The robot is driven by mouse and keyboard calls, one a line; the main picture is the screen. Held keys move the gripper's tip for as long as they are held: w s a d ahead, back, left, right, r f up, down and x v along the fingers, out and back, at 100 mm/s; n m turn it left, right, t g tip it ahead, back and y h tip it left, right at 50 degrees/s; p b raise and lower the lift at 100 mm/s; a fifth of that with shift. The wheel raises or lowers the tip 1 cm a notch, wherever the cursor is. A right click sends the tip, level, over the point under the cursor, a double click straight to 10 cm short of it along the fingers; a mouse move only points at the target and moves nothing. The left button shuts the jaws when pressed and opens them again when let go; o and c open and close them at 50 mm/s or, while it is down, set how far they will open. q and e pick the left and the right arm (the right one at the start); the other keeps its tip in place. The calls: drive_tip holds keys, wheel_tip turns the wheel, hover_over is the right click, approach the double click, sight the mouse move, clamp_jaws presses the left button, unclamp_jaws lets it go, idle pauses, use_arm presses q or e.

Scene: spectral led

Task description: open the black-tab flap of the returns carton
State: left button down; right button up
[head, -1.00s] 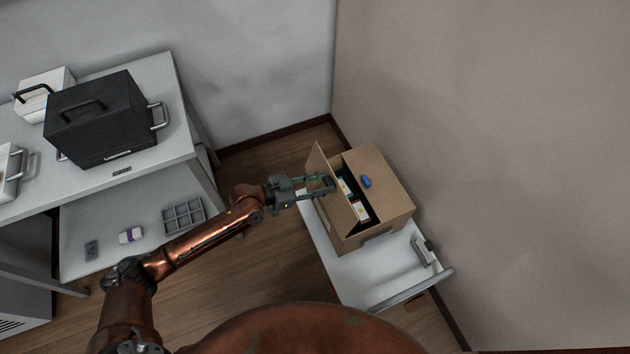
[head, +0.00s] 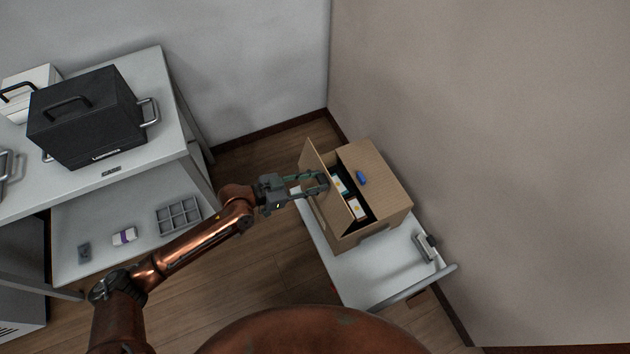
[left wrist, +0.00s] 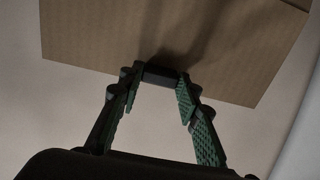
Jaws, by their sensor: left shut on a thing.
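The returns carton (head: 378,217) is a brown cardboard box in the head view, right of centre. Its left flap (head: 312,160) is raised, and an opening shows white, green and orange boxes (head: 356,209) inside. The other flap, with a blue tab (head: 361,177), lies flat. My left gripper (head: 320,182) is at the raised flap. In the left wrist view its fingers (left wrist: 160,80) are shut on the black tab (left wrist: 160,73) at the edge of the cardboard flap (left wrist: 165,35). My right gripper is not in view.
The carton stands on a white surface (head: 352,275) with a metal handle bar at its front, close to the right wall. A grey table (head: 150,80) at the left carries a black case (head: 85,118). A grey compartment tray (head: 178,215) lies on its lower shelf.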

use_arm(q)
drive_tip(key=shift+s+a+f, duration=0.15)
drive_tip(key=shift+a+f, duration=0.1)
drive_tip(key=shift+f, duration=0.4)
drive_tip(key=c, duration=1.7)
unclamp_jaws()
drive_tip(key=o, duration=0.3)
drive_tip(key=shift+d+r, duration=0.15)
drive_tip(key=shift+r, duration=0.2)
drive_tip(key=v, duration=1.2)
